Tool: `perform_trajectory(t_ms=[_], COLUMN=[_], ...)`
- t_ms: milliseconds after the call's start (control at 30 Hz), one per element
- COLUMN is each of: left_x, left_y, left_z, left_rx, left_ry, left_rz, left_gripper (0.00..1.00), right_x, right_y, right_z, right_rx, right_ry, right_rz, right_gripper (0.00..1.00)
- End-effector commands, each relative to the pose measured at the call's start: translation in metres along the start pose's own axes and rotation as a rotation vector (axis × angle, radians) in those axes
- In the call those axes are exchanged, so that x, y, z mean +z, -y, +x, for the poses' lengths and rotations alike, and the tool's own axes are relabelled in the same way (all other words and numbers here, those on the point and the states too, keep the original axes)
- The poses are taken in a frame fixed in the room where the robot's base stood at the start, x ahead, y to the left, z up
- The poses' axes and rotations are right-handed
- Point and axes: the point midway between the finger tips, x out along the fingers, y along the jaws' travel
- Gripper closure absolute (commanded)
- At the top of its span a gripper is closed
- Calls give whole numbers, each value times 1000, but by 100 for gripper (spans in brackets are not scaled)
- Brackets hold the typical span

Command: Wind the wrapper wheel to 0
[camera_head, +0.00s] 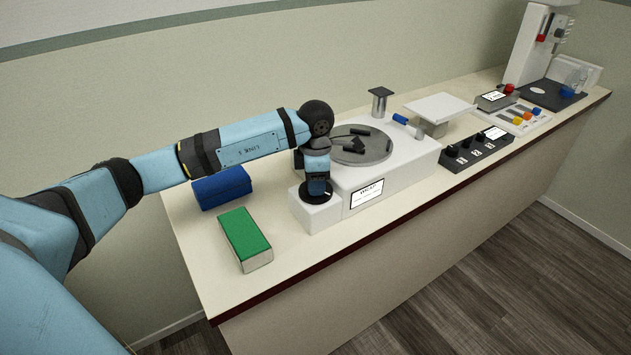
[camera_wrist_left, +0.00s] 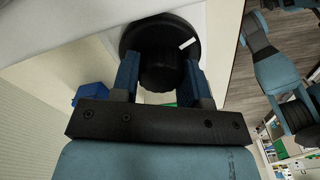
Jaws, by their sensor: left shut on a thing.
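The wrapper machine (camera_head: 405,159) is a white box on the counter with a grey round turntable (camera_head: 365,149) on top. A label plate (camera_head: 367,193) is on its front. The black wheel (camera_head: 318,198) sits on the lower white block at the machine's left end. In the left wrist view the wheel (camera_wrist_left: 160,65) shows a white pointer mark at its upper right. My left gripper (camera_head: 318,185) comes from above and is shut on the wheel's knob; its two blue fingers (camera_wrist_left: 160,80) stand on either side of it. The dial's numbers are not readable. My right gripper is not in view.
A blue block (camera_head: 222,188) and a green block (camera_head: 245,238) lie on the counter left of the machine. A black switch box (camera_head: 475,150), a white-topped scale (camera_head: 440,107) and a tall dispenser (camera_head: 535,45) stand to the right. The counter's front edge is clear.

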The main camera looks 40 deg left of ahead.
Motion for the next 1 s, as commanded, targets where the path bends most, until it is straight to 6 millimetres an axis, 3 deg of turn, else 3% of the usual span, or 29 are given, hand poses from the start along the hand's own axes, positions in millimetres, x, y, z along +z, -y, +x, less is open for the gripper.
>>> perform_trajectory(t_ms=[1000], left_x=[0], left_y=[0], left_z=[-2], left_rx=[1], left_ry=[2], left_rz=[-964], left_gripper=[82], right_x=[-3], right_y=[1], right_z=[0], right_rx=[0], right_ry=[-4], right_rz=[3], right_gripper=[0])
